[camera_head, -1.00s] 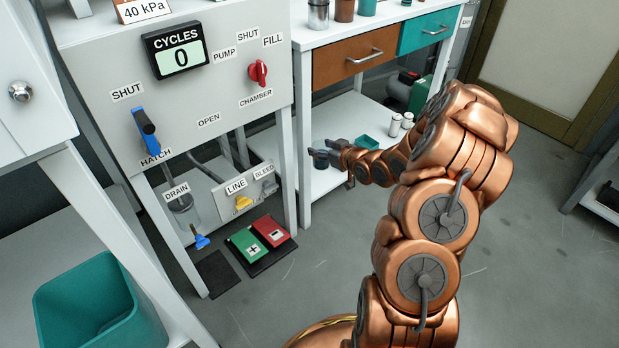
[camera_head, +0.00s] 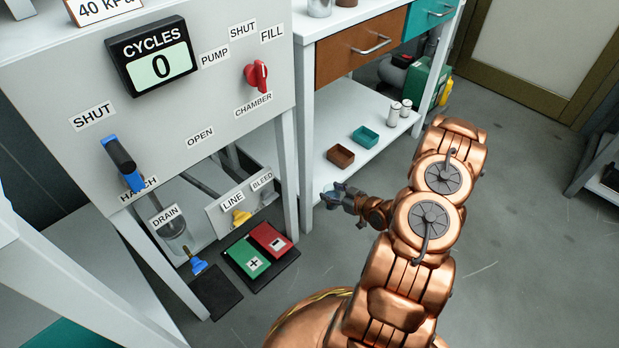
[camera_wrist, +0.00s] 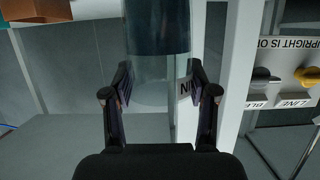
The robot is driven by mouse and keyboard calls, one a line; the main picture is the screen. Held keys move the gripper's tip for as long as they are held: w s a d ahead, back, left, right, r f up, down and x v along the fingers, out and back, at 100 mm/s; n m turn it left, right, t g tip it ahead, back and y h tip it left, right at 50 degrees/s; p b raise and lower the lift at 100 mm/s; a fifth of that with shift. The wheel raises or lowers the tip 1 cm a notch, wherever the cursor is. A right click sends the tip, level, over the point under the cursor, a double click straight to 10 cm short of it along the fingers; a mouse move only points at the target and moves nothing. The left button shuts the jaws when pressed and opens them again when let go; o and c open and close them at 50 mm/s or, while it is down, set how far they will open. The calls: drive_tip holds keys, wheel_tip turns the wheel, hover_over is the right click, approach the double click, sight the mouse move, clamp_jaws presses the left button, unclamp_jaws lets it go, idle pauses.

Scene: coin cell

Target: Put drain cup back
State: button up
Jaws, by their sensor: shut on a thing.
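My gripper (camera_head: 338,196) is in front of the low shelf, to the right of the bench's front leg. In the wrist view my gripper (camera_wrist: 160,88) is shut on the drain cup (camera_wrist: 158,28), a clear cylinder with a dark band across the picture's upper part. The cup lies between the two fingers, and its far end is cut off by the frame. In the head view the cup is small and hard to make out.
Green and red pedals (camera_head: 258,249) sit on the floor between the drain and my gripper. The yellow LINE lever (camera_head: 241,217) and the bench leg (camera_head: 288,170) are also near. The low shelf holds brown (camera_head: 341,155) and teal (camera_head: 365,136) trays. Floor is clear at right.

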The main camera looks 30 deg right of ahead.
drive_tip(key=shift+w+d+f+b, duration=0.45)
drive_tip(key=shift+w+f+b, duration=0.55)
drive_tip(key=shift+w, duration=1.6)
drive_tip(key=shift+w+d+f+b, duration=0.4)
drive_tip(key=shift+w+f+b, duration=0.6)
drive_tip(key=shift+w, duration=1.65)
drive_tip(key=shift+w+d+f+b, duration=0.55)
drive_tip(key=shift+w+b, duration=0.8)
drive_tip(key=shift+w, duration=1.25)
drive_tip(key=shift+a, duration=0.1)
drive_tip(key=o, duration=1.3)
drive_tip(key=shift+f, duration=0.1)
drive_tip(key=shift+o, duration=0.2)
